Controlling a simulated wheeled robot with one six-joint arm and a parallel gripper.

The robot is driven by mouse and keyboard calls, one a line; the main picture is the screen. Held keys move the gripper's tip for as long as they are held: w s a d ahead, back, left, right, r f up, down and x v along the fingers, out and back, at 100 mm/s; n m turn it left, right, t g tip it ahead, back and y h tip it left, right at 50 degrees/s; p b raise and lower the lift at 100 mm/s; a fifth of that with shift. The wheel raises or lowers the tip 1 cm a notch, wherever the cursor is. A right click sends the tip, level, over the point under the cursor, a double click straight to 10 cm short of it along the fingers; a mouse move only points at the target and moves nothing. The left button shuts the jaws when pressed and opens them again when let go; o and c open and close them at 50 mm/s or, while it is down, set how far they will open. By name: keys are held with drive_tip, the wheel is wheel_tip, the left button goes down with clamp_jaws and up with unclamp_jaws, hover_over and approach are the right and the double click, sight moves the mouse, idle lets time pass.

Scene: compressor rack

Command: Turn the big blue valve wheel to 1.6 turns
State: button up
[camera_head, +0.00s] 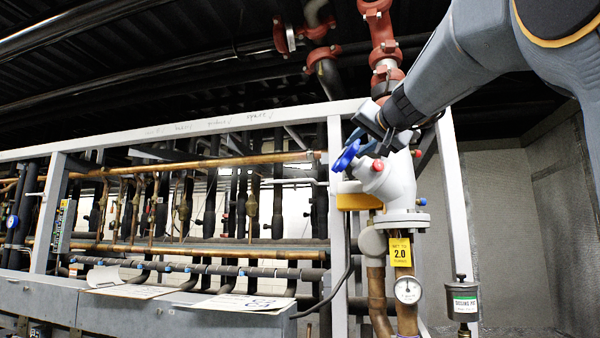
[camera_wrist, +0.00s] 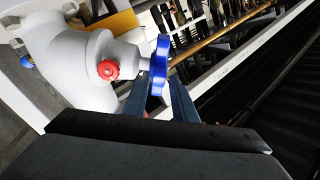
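The blue valve wheel (camera_head: 346,155) is on the left side of a light grey valve body (camera_head: 392,182), seen nearly edge-on. My gripper (camera_head: 368,138) is at the wheel, reaching in from the upper right. In the wrist view the wheel (camera_wrist: 161,62) is upright and edge-on, and the fingers of my gripper (camera_wrist: 160,95) stand apart on both sides of its near rim. A gap shows at the left finger; contact at the right finger is unclear. A yellow tag (camera_head: 400,252) below the valve reads 2.0 turns.
A small red knob (camera_wrist: 108,70) sits on the valve body close to the left finger. A round gauge (camera_head: 407,289) hangs below the tag. A grey frame post (camera_head: 338,230) and copper pipes (camera_head: 190,165) stand to the left. A grey canister (camera_head: 462,300) is at lower right.

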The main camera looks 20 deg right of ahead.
sight(346, 155)
drive_tip(key=shift+w+a+f, duration=0.1)
drive_tip(key=shift+w+f, duration=0.2)
drive_tip(key=shift+w, duration=0.05)
drive_tip(key=shift+w+d+p, duration=0.2)
drive_tip(key=shift+w+p, duration=0.55)
drive_tip(key=shift+w, duration=1.2)
drive_tip(key=shift+w+d+p, duration=0.2)
drive_tip(key=shift+w+p, duration=0.5)
drive_tip(key=shift+w, duration=1.2)
drive_tip(key=shift+c, duration=0.4)
clamp_jaws()
